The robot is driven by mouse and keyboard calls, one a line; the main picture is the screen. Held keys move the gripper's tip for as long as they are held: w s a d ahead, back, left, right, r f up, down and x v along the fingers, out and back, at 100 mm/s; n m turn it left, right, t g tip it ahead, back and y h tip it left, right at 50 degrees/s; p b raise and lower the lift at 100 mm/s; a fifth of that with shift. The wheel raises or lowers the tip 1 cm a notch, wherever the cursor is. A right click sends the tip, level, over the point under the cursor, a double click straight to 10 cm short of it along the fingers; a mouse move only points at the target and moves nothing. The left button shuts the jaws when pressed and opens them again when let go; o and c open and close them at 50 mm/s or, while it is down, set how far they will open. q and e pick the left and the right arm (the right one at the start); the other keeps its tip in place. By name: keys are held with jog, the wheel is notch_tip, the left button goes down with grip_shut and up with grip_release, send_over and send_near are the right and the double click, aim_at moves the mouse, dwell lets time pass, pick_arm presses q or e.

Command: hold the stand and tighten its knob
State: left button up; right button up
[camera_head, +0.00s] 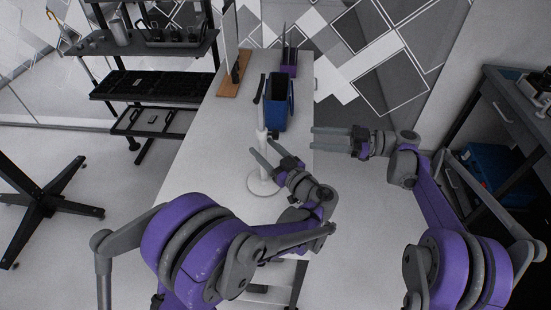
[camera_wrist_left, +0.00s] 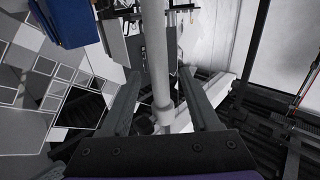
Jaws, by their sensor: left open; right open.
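The stand is a slim white pole (camera_head: 262,135) rising from a round white base (camera_head: 263,183) on the light table. A dark arm piece (camera_head: 259,88) is at its top. My left gripper (camera_head: 261,147) is open, with its fingers at the pole above the base. In the left wrist view the pole (camera_wrist_left: 155,50) runs between the two spread fingers (camera_wrist_left: 158,78), with a gap on each side. A wider collar (camera_wrist_left: 163,106) shows low on the pole; I cannot make out the knob clearly. My right gripper (camera_head: 314,138) is open and empty, pointing left near the table's right edge, apart from the stand.
A blue bin (camera_head: 279,103) stands behind the stand, with a purple holder (camera_head: 289,62) farther back. A wooden-based board (camera_head: 234,75) is at the table's back left. Dark shelves (camera_head: 150,85) stand left. The table (camera_head: 205,160) left of the stand is clear.

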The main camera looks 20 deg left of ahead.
pick_arm(q)
jog(key=x, duration=0.4)
jog(key=shift+w+a, duration=0.15)
jog(key=shift+a, duration=0.05)
grip_shut()
dwell(1.2)
